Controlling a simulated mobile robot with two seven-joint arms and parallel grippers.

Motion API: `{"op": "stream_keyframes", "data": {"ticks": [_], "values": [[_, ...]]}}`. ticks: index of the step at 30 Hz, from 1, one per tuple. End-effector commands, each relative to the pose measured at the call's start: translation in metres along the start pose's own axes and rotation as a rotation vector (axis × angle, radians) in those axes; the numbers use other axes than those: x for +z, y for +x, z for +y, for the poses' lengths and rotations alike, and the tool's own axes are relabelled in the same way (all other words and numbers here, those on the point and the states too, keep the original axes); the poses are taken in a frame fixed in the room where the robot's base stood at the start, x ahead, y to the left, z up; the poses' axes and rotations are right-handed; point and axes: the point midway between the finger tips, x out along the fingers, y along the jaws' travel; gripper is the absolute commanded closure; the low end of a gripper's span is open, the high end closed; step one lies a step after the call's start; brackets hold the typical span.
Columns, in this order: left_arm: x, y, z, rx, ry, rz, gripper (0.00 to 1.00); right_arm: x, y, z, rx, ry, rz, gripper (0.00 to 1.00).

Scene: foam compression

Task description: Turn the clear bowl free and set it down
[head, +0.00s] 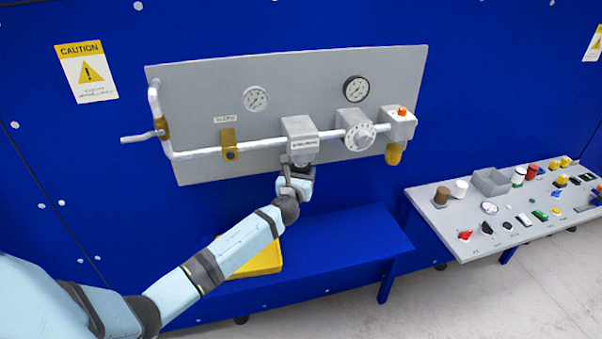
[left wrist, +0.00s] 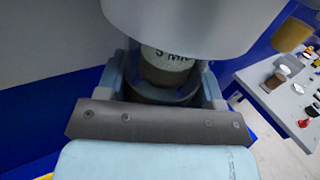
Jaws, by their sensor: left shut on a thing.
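The clear bowl (left wrist: 168,92) is under the grey filter housing (head: 300,134) on the wall panel's air line. In the left wrist view, a pale cylinder with dark lettering shows inside it, just below the housing's round collar (left wrist: 185,22). My left gripper (head: 297,180) comes from below and is shut on the bowl, one finger on each side. In the head view, the gripper mostly hides the bowl. I cannot tell whether the bowl is still joined to the housing. My right gripper is not in view.
The grey panel (head: 212,100) carries pipework, two gauges and a unit with an amber bowl (head: 394,153) to the right. A blue bench (head: 345,250) below holds a yellow tray (head: 264,262), partly behind my arm. A control desk (head: 470,215) with several small parts stands at right.

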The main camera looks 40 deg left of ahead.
Motion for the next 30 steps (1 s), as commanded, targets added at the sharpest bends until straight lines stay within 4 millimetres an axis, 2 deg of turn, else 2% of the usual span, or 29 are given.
{"op": "stream_keyframes", "data": {"ticks": [8, 14, 21, 26, 30], "values": [[0.001, 0.000, 0.000, -0.008, 0.001, -0.001, 0.77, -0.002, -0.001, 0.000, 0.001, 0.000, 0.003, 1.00], [0.001, 0.001, 0.003, -0.219, 0.010, -0.002, 0.77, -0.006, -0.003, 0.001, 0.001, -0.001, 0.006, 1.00], [-0.004, 0.001, 0.001, -0.473, 0.004, -0.002, 0.77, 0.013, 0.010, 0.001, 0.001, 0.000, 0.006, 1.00], [-0.004, 0.001, 0.001, -0.570, 0.002, -0.002, 0.78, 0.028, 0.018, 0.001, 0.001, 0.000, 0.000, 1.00], [0.000, 0.000, 0.000, -0.562, -0.001, 0.000, 0.78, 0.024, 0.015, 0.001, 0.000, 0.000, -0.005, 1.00]]}}
